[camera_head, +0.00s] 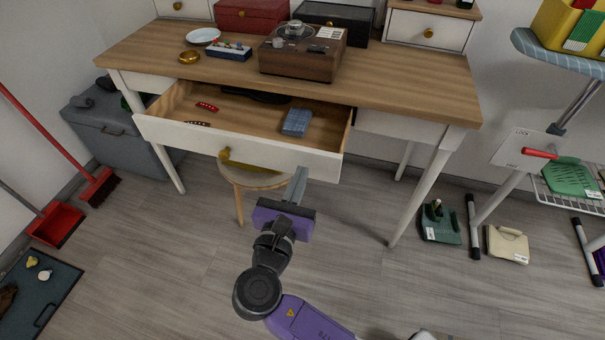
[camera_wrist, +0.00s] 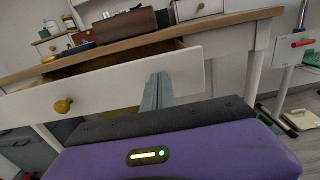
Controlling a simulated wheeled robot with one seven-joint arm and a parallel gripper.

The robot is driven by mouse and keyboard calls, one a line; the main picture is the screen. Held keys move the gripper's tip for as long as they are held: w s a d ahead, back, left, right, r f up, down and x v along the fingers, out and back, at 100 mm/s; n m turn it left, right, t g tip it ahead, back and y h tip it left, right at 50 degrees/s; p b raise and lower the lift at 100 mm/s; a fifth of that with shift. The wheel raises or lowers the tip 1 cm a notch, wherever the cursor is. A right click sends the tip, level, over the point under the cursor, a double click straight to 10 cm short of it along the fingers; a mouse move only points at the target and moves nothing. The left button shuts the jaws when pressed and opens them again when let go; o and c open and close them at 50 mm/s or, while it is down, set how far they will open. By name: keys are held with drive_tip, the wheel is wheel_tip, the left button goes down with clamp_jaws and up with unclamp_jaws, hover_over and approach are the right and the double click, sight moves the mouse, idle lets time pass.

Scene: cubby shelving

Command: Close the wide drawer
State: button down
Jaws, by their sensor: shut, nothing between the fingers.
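The wide drawer (camera_head: 240,148) of the wooden-topped white desk (camera_head: 380,85) is pulled out, with its white front facing me. Inside it lie a blue block-like item (camera_head: 297,122), small red and dark items on the left, and a dark object at the back. Its round brass knob (camera_head: 224,154) is left of the middle of the front. My gripper (camera_head: 298,180) is shut and empty, at the drawer front's lower edge, right of the knob. In the wrist view the fingers (camera_wrist: 157,90) overlap the drawer front (camera_wrist: 120,85); I cannot tell whether they touch it.
A round stool (camera_head: 255,180) stands under the drawer. A record player (camera_head: 302,52), a plate (camera_head: 203,36) and boxes stand on the desk. A grey bin (camera_head: 120,135), red broom and dustpan are at left. An ironing board (camera_head: 560,50) is at right. The floor in front is mostly clear.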

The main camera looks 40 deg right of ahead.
drive_tip(key=shift+x, duration=1.05)
drive_tip(key=shift+w+d, duration=0.15)
drive_tip(key=shift+d, duration=0.05)
drive_tip(key=p, duration=0.5)
hover_over(317, 147)
drive_tip(key=x, duration=0.8)
drive_tip(key=shift+a, duration=0.1)
drive_tip(key=shift+w+d+r, duration=0.1)
drive_tip(key=shift+w+d, duration=0.05)
drive_tip(key=shift+d, duration=0.25)
drive_tip(key=p+v, duration=0.1)
drive_tip(key=v, duration=0.7)
drive_tip(key=shift+a, duration=0.25)
